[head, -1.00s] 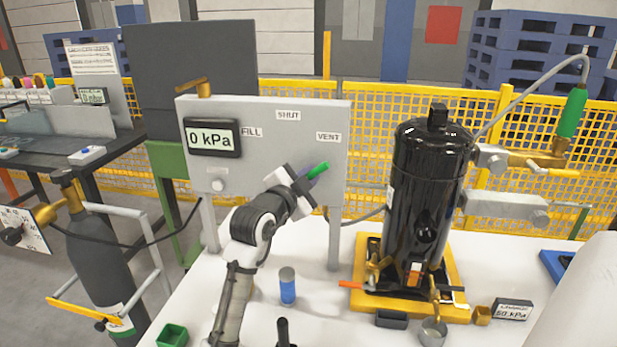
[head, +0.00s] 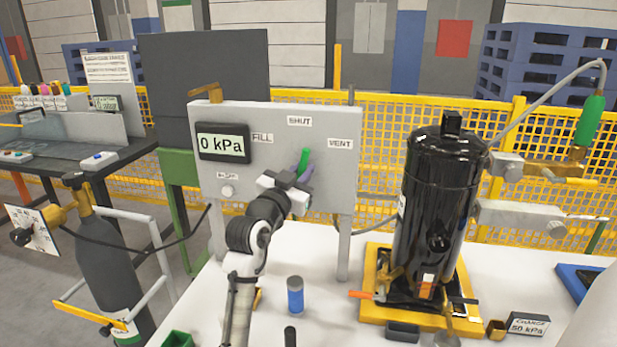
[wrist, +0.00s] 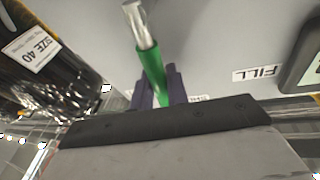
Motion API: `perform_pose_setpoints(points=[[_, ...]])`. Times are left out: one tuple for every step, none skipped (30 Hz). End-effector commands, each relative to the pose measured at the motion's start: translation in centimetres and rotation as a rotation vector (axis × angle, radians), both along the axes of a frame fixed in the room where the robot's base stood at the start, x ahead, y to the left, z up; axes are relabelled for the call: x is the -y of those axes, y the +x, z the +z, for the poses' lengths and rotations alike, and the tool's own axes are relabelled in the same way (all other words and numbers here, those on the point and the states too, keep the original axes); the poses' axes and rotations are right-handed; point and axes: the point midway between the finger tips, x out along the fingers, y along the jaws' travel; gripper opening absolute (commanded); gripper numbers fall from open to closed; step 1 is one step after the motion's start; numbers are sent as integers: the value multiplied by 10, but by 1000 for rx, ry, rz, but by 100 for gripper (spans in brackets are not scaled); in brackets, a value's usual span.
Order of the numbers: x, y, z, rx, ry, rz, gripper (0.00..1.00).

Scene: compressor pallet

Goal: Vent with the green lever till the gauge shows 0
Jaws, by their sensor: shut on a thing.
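The green lever (head: 304,160) is on the grey panel (head: 275,140), tilted up and a little right, between the SHUT label (head: 300,121) and the VENT label (head: 340,143). The gauge (head: 222,143) at the panel's upper left reads 0 kPa. My gripper (head: 303,174) is at the lever with its purple fingers shut on it. In the wrist view the green lever (wrist: 152,75) runs between the two purple fingers (wrist: 161,88), its silver end beyond them. The lever's pivot is partly hidden in the head view.
The black compressor (head: 441,210) stands on a yellow pallet (head: 385,310) to the right. A blue-banded cylinder (head: 295,295) stands on the white table near my arm. A grey gas bottle (head: 105,255) is at the left. A yellow mesh fence (head: 385,120) runs behind.

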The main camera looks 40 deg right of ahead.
Motion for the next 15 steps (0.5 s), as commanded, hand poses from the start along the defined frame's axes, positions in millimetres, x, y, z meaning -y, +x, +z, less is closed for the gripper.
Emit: perform_pose_setpoints(points=[[-1, 2, -1, -25, -20, 0, 0], [-2, 3, -1, -39, -32, 0, 0], [-3, 4, 0, -57, -47, -1, 0], [-4, 5, 0, -68, -57, 0, 0], [-5, 6, 0, -80, -66, 1, 0], [-6, 7, 0, -94, -78, 1, 0], [-6, 7, 0, -103, -85, 1, 0], [-6, 8, 0, -112, -92, 0, 0], [-7, 8, 0, -121, -101, 0, 0], [-7, 9, 0, -128, -106, 1, 0], [-7, 9, 0, -133, -111, 1, 0], [-8, 10, 0, -140, -118, 1, 0], [-8, 10, 1, -144, -121, 1, 0], [-9, 11, 1, -148, -124, 1, 0], [-9, 11, 1, -152, -127, 1, 0]])
